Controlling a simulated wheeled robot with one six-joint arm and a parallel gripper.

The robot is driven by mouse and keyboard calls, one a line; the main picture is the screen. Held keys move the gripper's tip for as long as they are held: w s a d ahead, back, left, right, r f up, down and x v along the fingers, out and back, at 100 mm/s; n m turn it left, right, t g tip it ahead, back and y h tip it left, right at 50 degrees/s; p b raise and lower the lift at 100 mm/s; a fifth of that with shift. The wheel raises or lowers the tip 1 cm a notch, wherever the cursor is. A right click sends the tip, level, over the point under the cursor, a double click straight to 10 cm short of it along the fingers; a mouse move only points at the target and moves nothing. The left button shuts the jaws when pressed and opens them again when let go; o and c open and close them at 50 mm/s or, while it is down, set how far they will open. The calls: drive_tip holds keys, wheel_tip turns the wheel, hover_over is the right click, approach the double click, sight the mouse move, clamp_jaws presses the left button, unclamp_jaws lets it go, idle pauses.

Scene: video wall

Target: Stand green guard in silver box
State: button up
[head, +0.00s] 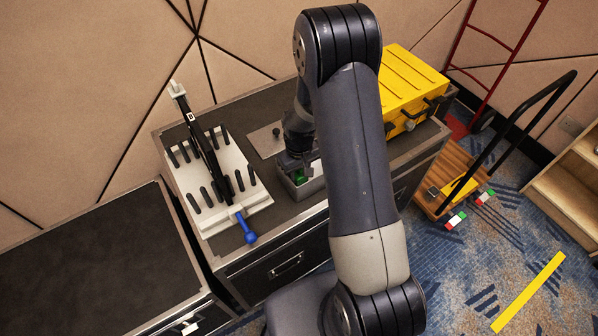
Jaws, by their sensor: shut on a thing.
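The silver box (292,189) is a small open metal box on the dark cabinet top, left of my arm. The green guard (299,176) shows as a small green patch at the box opening, just below my gripper (297,168). My gripper points down over the box and is shut on the green guard. Most of the guard is hidden by my gripper and the box wall. I cannot tell whether it touches the box floor or stands upright. My arm hides the right part of the box.
A white rack (228,171) with black pegs and a blue-handled tool (246,228) stands left of the box. A yellow case (408,85) sits right, behind my arm. A flat grey plate (266,138) lies behind the box. A wooden cart (450,176) stands on the floor.

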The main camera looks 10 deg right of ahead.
drive_tip(key=o, duration=0.7)
drive_tip(key=shift+f, duration=0.1)
wheel_tip(320, 180, up, 12)
drive_tip(key=shift+r, duration=0.2)
